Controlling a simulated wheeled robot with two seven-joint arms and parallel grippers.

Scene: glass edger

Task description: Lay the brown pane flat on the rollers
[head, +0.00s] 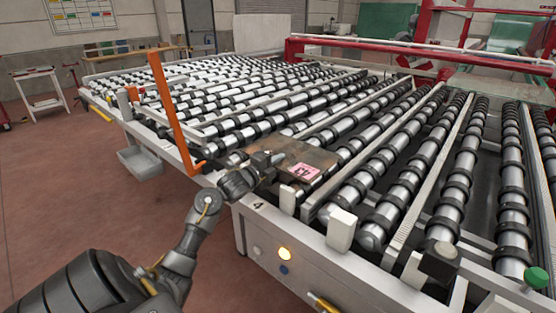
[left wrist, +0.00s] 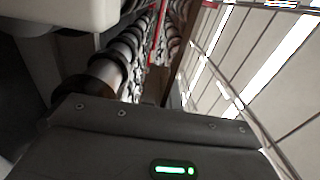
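The brown pane (head: 318,157) is a thin, dark brownish sheet with a pink label marked 43. In the head view it lies roughly level at the near edge of the rollers (head: 375,193). Whether it rests on them or hovers just above, I cannot tell. My left gripper (head: 268,162) is at the pane's near left edge and looks shut on it; the fingers partly hide that edge. In the left wrist view the pane (left wrist: 180,62) shows nearly edge-on as a narrow brown strip, with the rollers (left wrist: 125,50) to its left. My right gripper is in neither view.
An orange upright bar (head: 172,110) stands left of the pane on the conveyor's edge. White blocks (head: 341,230) sit along the near rail, above a lit button (head: 285,254). A red frame (head: 350,45) crosses the back. The floor (head: 60,200) at left is clear.

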